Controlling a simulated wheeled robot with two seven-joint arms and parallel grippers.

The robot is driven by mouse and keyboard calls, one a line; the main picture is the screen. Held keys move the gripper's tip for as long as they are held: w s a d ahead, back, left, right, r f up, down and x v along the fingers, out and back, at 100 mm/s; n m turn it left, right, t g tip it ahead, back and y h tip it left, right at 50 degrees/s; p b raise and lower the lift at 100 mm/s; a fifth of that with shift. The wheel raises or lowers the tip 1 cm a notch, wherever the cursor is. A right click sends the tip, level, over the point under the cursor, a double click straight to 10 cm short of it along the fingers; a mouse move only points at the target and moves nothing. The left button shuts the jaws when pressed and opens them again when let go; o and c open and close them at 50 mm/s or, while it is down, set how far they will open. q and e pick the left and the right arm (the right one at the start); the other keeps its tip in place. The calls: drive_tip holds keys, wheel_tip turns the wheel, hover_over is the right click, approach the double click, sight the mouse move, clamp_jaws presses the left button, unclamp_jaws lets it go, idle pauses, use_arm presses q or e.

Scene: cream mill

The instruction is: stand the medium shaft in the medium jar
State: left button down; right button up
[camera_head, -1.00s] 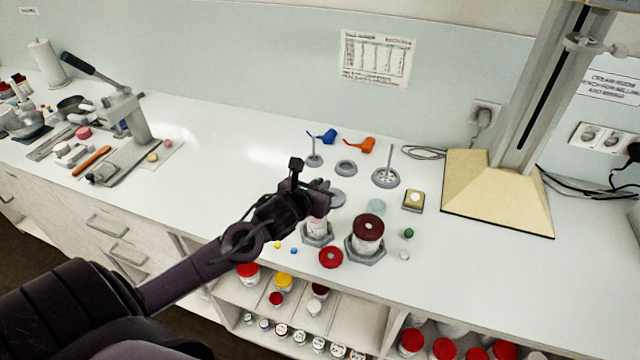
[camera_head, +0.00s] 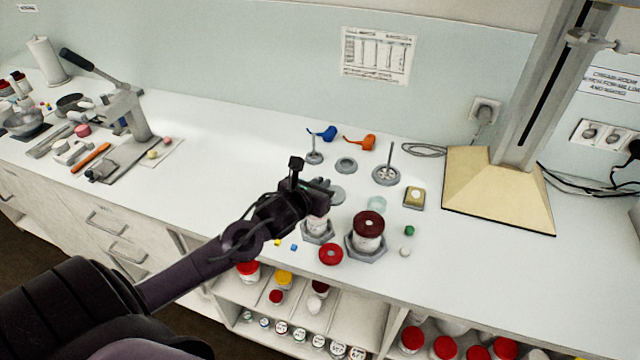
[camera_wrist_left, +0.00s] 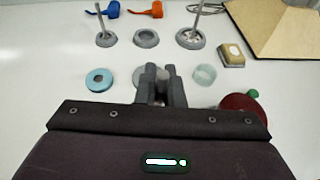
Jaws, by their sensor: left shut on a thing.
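My left gripper (camera_head: 322,192) is shut, with its fingertips over the medium jar (camera_head: 318,226). The wrist view shows the two fingers (camera_wrist_left: 158,82) close together. What they grip is mostly hidden; it looks like a thin grey piece, likely the medium shaft, but I cannot tell whether it is inside the jar. The white jar sits in a grey hexagonal holder (camera_head: 318,238), its top hidden by the gripper. Of the grey stands at the back, the middle one (camera_head: 346,166) is empty, while the left (camera_head: 314,157) and right (camera_head: 386,177) stands each hold an upright shaft. My right gripper is out of view.
A larger jar with a dark red lid (camera_head: 369,224) stands close right of the medium jar. A red ring-shaped lid (camera_head: 331,254) lies in front. A pale clear disc (camera_head: 377,204) and a small yellow-topped block (camera_head: 414,196) lie behind right. A beige stand base (camera_head: 500,190) is farther right.

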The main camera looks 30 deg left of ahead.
use_arm(q)
drive_tip(key=shift+f+b, duration=0.55)
drive_tip(key=shift+f, duration=0.05)
idle(0.6)
drive_tip(key=shift+f+b, duration=2.3)
drive_tip(key=shift+f, duration=0.35)
drive_tip(key=c, duration=0.9)
unclamp_jaws()
drive_tip(key=shift+r+p, duration=2.8)
drive_tip(key=shift+r, duration=0.75)
